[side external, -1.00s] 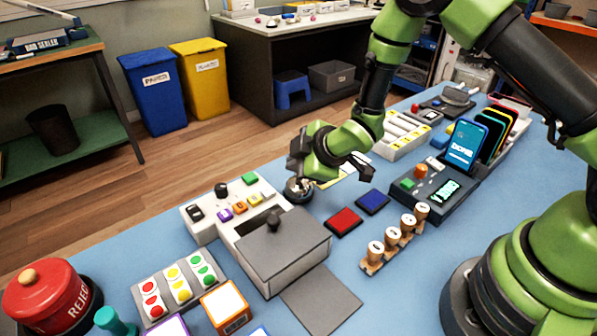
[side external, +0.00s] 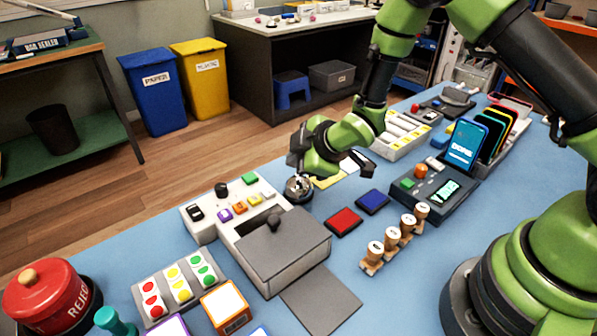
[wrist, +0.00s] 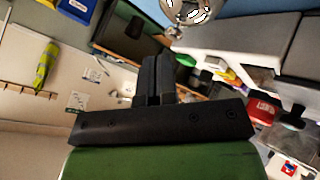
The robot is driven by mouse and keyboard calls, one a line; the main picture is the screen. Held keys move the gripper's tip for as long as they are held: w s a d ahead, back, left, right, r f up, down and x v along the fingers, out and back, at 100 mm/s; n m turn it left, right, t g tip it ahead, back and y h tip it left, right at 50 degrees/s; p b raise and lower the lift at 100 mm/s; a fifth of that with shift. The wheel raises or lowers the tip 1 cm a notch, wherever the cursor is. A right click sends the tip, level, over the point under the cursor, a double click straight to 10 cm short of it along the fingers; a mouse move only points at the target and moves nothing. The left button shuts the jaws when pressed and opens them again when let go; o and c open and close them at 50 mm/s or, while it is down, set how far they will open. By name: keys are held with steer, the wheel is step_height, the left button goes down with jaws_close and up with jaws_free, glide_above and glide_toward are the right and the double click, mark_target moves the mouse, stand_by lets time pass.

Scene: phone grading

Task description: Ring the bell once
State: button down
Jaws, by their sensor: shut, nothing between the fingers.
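The bell (side external: 298,187) is a small silver dome on a dark base, on the blue table beside the grey-white button console. It also shows at the top edge of the wrist view (wrist: 196,8), partly cut off. My gripper (side external: 297,160) is just above and behind the bell in the side view, with a small gap seeming to lie between them. I cannot tell for sure that they are apart. In the wrist view the dark fingers (wrist: 153,78) are together with nothing between them.
The button console (side external: 232,205) and a grey lidded box (side external: 275,255) stand in front of the bell. Red (side external: 343,222) and blue (side external: 373,201) pads lie to the right. Wooden stamps (side external: 391,240) and a phone station (side external: 432,190) are farther right.

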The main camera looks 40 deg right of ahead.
steer(key=shift+r, duration=0.3)
steer(key=shift+r, duration=2.4)
steer(key=shift+d+r, duration=0.1)
steer(key=shift+r, duration=0.15)
steer(key=s+d+r+m+h, duration=0.1)
steer(key=s+d+r+m, duration=0.1)
steer(key=s+r+m, duration=0.4)
steer(key=s+d+r+m, duration=0.2)
steer(key=s+r+m, duration=0.15)
steer(key=r, duration=0.45)
steer(key=s+r+m+g, duration=0.1)
steer(key=s+r+m, duration=0.1)
steer(key=s, duration=0.6)
steer(key=s+r+m+y, duration=0.1)
steer(key=s+r+m, duration=0.1)
steer(key=s+m, duration=0.2)
steer(key=s, duration=0.3)
steer(key=shift+s+a+g, duration=0.4)
